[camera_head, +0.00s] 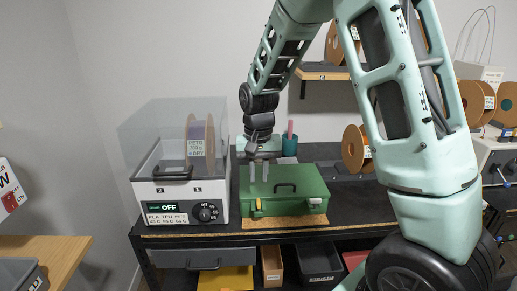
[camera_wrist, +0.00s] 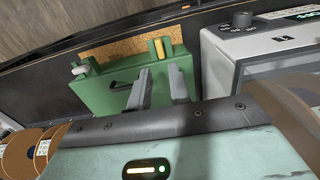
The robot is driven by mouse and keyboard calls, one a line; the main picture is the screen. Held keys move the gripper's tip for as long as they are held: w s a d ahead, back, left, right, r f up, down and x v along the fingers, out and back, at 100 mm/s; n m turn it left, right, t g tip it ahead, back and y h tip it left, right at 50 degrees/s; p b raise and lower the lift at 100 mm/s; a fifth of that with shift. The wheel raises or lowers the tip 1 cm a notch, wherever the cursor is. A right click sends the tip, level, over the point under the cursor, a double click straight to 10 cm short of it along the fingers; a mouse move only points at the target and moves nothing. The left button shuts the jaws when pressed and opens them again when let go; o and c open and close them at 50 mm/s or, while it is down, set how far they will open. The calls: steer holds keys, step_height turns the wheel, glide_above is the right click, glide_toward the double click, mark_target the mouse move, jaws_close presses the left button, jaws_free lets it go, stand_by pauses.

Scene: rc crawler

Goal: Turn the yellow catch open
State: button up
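A green case (camera_head: 300,187) with a dark handle (camera_head: 286,187) stands closed on a cork mat (camera_head: 285,223) on the black bench. The yellow catch (camera_head: 258,204) is at the left of the case's front; in the wrist view it is the yellow piece (camera_wrist: 158,48) at the top right of the case. A paler catch (camera_head: 314,201) sits at the right end of the front; it also shows in the wrist view (camera_wrist: 80,71). My gripper (camera_head: 259,172) is open and empty above the left part of the case, apart from the yellow catch. Both fingers (camera_wrist: 160,75) show in the wrist view.
A white filament dryer (camera_head: 180,195) with a clear cover stands close to the left of the case. A teal cup (camera_head: 289,145) is behind the case, and a spool (camera_head: 355,148) is behind to the right. Bare bench (camera_head: 350,200) lies right of the case.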

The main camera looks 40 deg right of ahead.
step_height(320, 180, up, 9)
steer(key=b, duration=0.1)
stand_by(0.7)
steer(key=s+a+f+n, duration=0.2)
steer(key=s+a+n, duration=0.3)
steer(key=a, duration=0.4)
steer(key=s+a+f+n, duration=0.2)
steer(key=s+a+n, duration=0.1)
steer(key=s+a, duration=0.55)
steer(key=s+a+f+n, duration=0.3)
steer(key=s+a+n, duration=0.3)
steer(key=s, duration=0.5)
steer(key=shift+a+f+n+y+b, duration=0.2)
steer(key=shift+n+y+b, duration=0.1)
steer(key=shift+n+b, duration=0.15)
steer(key=shift+r, duration=0.15)
